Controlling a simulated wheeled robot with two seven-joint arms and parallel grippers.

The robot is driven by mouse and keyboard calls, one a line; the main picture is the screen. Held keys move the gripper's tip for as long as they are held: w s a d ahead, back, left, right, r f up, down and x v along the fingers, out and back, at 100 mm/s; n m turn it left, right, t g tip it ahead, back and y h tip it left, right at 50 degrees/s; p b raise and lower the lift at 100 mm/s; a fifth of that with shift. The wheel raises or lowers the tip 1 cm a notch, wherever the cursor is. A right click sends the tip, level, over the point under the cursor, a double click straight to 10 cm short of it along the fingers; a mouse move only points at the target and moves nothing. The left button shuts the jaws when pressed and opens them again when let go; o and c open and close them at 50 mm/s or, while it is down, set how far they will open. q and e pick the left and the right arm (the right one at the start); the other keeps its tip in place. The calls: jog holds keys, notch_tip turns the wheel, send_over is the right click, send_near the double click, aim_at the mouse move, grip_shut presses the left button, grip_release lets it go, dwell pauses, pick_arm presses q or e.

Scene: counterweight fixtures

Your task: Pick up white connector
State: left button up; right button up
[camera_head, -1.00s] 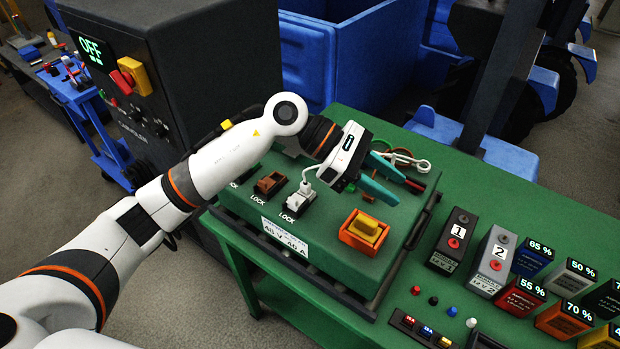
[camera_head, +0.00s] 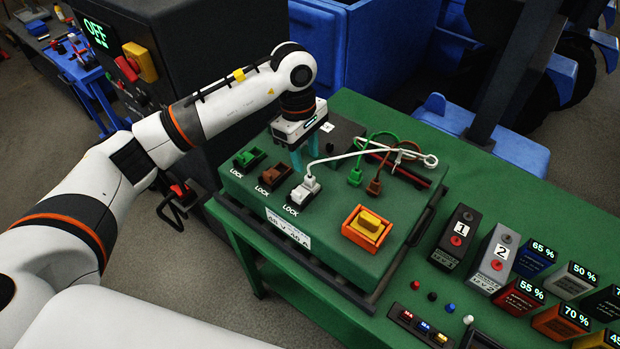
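The white connector (camera_head: 309,184) stands in the front white lock socket (camera_head: 299,196) on the green box. Its white cable runs up to the right toward a ring-shaped end. My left gripper (camera_head: 305,158) points down just behind and above the connector. Its two teal fingers are apart with a gap between them. I see nothing held, and I cannot tell whether a fingertip touches the connector or its cable. My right gripper is not in view.
A green lock socket (camera_head: 249,157) and a brown one (camera_head: 273,176) sit left of the white one. A green connector (camera_head: 355,178) and a brown connector (camera_head: 374,187) lie to the right with cables. An orange-framed yellow switch (camera_head: 369,223) is in front.

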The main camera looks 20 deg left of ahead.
aim_at(310, 176)
pick_arm(q)
jog(key=shift+s+d+f+p, duration=0.15)
jog(key=shift+f+p, duration=0.2)
jog(key=f, duration=0.1)
jog(key=f+p, duration=0.2)
jog(key=shift+s+d+f, duration=0.25)
jog(key=shift+d, duration=0.15)
jog(key=shift+f, duration=0.45)
jog(key=c, duration=0.7)
